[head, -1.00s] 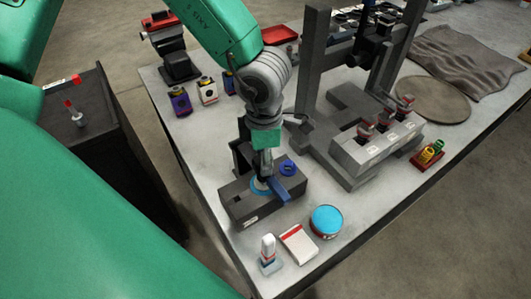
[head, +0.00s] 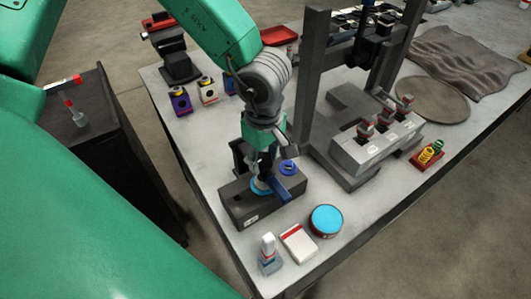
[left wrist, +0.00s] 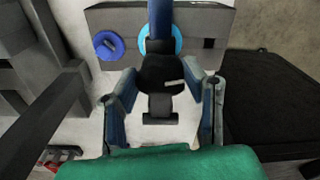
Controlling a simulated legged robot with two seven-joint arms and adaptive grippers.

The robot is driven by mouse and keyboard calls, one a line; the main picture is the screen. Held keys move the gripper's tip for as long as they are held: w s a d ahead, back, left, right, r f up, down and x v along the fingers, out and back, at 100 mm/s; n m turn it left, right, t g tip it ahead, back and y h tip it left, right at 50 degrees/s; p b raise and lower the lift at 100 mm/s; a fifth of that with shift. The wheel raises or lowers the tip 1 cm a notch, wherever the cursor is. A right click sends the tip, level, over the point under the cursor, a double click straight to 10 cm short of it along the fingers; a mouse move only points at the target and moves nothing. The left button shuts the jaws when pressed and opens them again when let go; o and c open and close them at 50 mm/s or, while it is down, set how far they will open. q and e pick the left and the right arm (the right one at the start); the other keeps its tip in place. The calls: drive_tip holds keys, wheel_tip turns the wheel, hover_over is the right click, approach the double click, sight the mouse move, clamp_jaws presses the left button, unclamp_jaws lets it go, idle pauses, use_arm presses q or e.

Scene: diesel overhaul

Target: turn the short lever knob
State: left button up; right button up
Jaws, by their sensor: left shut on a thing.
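A dark grey box (head: 240,208) sits near the front left of the table. It carries a light-blue ring with a blue lever (head: 291,187) and, behind it, a dark-blue ring (head: 288,167). My left gripper (head: 264,180) comes down on the box at the light-blue ring and is shut on the blue lever. In the left wrist view the lever (left wrist: 160,16) runs up from my fingers across the light-blue ring (left wrist: 177,41), and the dark-blue ring (left wrist: 108,45) is to the left. My fingers hide the gripped part. My right gripper is not in view.
A round blue-topped tin (head: 326,221), a white-and-red box (head: 298,243) and a small bottle (head: 268,250) stand in front of the grey box. A grey press frame (head: 316,90) rises close to its right. A dark cabinet (head: 115,140) stands left of the table.

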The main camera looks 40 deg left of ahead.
sight(263, 156)
use_arm(q)
drive_tip(key=m, duration=0.5)
drive_tip(key=shift+w+a, duration=0.1)
idle(0.5)
drive_tip(key=o, duration=1.1)
drive_tip(key=shift+o, duration=0.2)
drive_tip(key=shift+w, duration=0.15)
drive_tip(key=shift+a+f, duration=0.1)
wheel_tip(263, 156, up, 12)
drive_tip(key=shift+m, duration=0.3)
